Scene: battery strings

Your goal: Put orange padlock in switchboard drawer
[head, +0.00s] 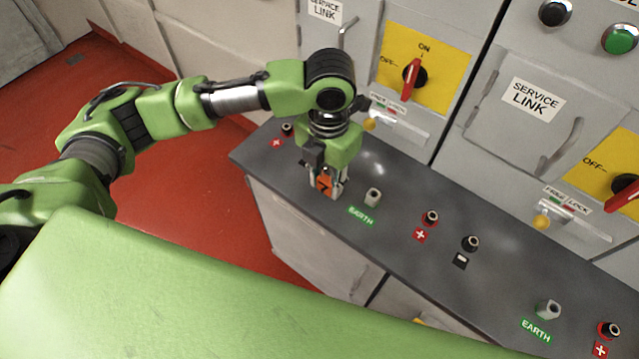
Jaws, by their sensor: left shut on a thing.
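The orange padlock (324,184) carries a dark mark like a 7 and sits low over the dark grey counter. My left gripper (327,180) points down and is shut on the padlock, near the counter's left end. Whether the padlock touches the counter or is just above it, I cannot tell. My right gripper is out of view. No open drawer shows; the grey cabinet fronts (300,240) below the counter are partly hidden by my green body.
The counter (400,200) bears several terminals, including an earth post (373,197), a red plus terminal (430,217) and a black one (470,243). Behind stand panels with a yellow-backed red switch (412,80) and a service link door (535,100). Red floor (190,185) is clear at left.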

